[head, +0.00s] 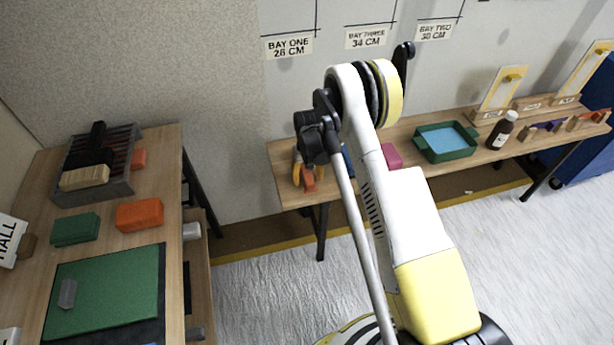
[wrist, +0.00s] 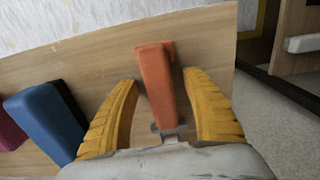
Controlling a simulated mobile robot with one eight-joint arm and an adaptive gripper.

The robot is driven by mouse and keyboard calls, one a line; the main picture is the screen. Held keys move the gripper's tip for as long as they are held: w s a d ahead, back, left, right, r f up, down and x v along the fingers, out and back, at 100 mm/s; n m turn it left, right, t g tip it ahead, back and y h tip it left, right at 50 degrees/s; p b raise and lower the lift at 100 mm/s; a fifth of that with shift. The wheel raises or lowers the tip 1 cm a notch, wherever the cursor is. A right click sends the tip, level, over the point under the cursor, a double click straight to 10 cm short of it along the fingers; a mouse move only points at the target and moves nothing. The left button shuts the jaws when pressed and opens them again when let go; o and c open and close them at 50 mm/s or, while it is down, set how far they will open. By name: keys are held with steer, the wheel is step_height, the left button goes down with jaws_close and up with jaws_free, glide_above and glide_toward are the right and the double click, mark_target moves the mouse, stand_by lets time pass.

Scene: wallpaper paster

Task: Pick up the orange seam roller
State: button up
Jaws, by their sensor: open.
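The orange seam roller (wrist: 157,78) lies on the wooden bench near its end. A grey metal part shows at its near end in the wrist view. My gripper (wrist: 161,84) is open, with one yellow finger on each side of the roller and gaps visible between. In the head view the roller (head: 309,181) shows just below my gripper (head: 303,172), partly hidden by it. I cannot tell how far the fingertips are above the bench.
A blue block (wrist: 46,118) and a crimson block (head: 392,156) lie beside the roller on the bench (head: 287,190). A green tray (head: 446,155) and a brown bottle (head: 501,131) stand farther right. A left table holds an orange block (head: 140,215) and a green mat (head: 105,290).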

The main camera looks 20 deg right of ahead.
mark_target(308, 175)
stand_by(0.3)
jaws_close()
stand_by(0.3)
step_height(308, 175, up, 5)
steer(key=p, duration=0.2)
steer(key=shift+p, duration=0.4)
steer(key=s+d+r+p, duration=0.4)
steer(key=s+d+r, duration=0.2)
steer(key=d, duration=0.3)
steer(key=shift+s+r, duration=0.2)
steer(key=shift+s, duration=0.55)
steer(key=c, duration=0.9)
jaws_free()
jaws_close()
